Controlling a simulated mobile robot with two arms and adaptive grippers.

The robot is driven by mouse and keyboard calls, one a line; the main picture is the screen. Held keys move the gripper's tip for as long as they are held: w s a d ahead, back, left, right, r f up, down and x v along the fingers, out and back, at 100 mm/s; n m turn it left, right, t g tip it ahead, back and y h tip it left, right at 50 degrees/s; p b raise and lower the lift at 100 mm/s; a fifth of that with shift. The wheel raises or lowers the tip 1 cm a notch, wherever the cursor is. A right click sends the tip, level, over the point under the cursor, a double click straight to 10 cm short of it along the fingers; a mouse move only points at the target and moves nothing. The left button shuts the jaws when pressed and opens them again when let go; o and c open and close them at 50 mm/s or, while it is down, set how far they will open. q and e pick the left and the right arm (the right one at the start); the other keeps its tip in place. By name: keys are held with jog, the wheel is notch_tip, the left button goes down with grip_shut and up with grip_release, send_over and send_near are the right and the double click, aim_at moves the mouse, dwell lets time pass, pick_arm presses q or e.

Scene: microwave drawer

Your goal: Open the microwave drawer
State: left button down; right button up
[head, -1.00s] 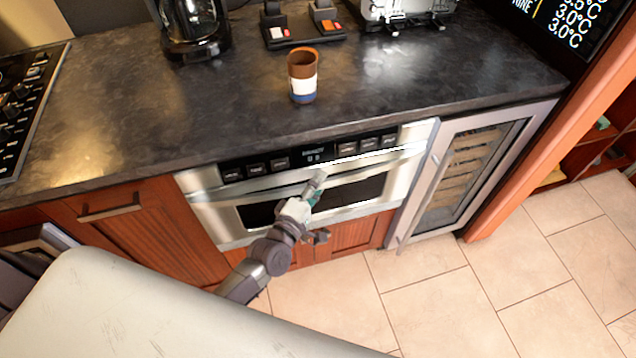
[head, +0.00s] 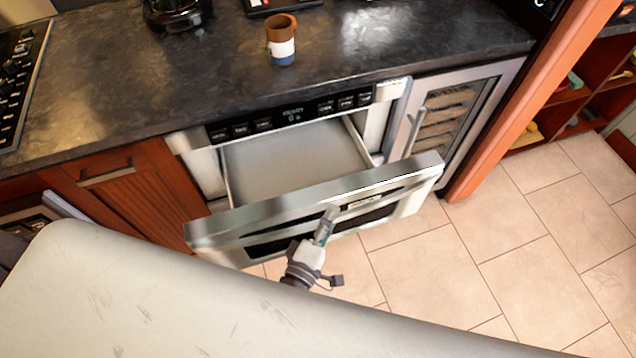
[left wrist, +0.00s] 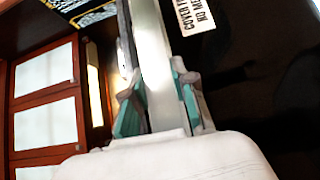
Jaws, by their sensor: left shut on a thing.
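The microwave drawer (head: 290,162) stands pulled out from under the counter, its pale, empty interior visible from above. Its steel front (head: 235,222) with a long handle is well forward of the control panel (head: 292,117). My left gripper (head: 328,222) is at the middle of the drawer front. In the left wrist view the left gripper (left wrist: 158,95) has its teal-padded fingers on both sides of the steel handle bar (left wrist: 150,45), shut on it. My right gripper is not in view.
A brown, white and blue mug (head: 281,40) stands on the dark counter (head: 120,90). A glass-door cooler (head: 450,118) is right of the drawer. A red wooden cabinet (head: 130,190) is to the left. Tiled floor (head: 450,260) is clear at right.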

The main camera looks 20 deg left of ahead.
pick_arm(q)
jog(key=s+d, duration=0.7)
jog(key=s, duration=0.4)
jog(key=shift+s+d, duration=0.25)
jog(key=shift+d, duration=0.15)
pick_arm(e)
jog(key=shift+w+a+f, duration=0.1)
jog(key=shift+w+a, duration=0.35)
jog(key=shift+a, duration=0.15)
pick_arm(q)
jog(key=c, duration=0.9)
grip_release()
